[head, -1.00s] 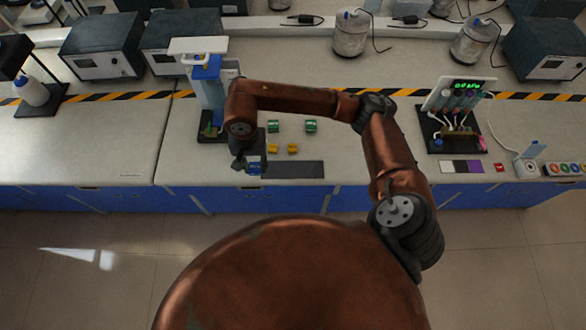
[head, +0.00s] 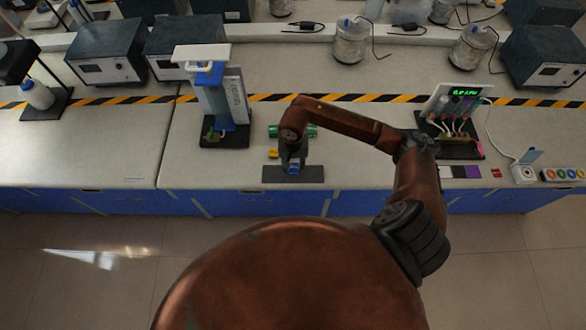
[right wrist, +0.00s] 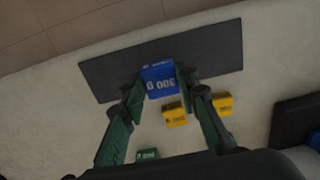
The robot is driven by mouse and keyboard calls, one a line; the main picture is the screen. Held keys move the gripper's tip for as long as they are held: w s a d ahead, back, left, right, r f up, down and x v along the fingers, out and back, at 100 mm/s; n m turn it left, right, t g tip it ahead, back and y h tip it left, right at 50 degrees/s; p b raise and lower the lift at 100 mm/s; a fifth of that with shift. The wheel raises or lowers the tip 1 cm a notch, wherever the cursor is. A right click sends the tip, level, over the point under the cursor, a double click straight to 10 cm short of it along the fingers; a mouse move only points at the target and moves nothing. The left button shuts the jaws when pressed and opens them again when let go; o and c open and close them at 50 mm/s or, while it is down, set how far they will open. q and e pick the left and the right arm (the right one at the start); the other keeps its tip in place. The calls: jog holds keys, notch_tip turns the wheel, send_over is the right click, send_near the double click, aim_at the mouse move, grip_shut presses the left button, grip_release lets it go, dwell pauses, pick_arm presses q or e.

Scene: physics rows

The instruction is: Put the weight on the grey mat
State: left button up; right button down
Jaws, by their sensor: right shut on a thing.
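A blue weight (right wrist: 160,83) with white markings is between the fingers of my right gripper (right wrist: 159,75), which is shut on it. In the head view the blue weight (head: 293,169) shows under my right gripper (head: 293,163). The dark grey mat (right wrist: 210,50) is a flat strip. In the head view the mat (head: 313,175) lies near the bench's front edge. The weight is over the middle of the mat; I cannot tell whether it touches it. My left gripper is not in view.
Two yellow weights (right wrist: 175,116) (right wrist: 223,103) sit close beside the right fingers. Green weights (head: 312,131) stand farther back. A blue and white stand (head: 222,100) is at the left, and a black device (head: 455,145) at the right.

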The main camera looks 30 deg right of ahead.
aim_at(293, 168)
jog(key=shift+a+f, duration=0.15)
jog(key=shift+f, duration=0.85)
jog(key=shift+f, duration=0.15)
jog(key=shift+f, duration=0.1)
jog(key=c, duration=1.5)
grip_release()
notch_tip(293, 168, up, 12)
jog(key=shift+r+b, duration=0.25)
jog(key=shift+b, duration=0.15)
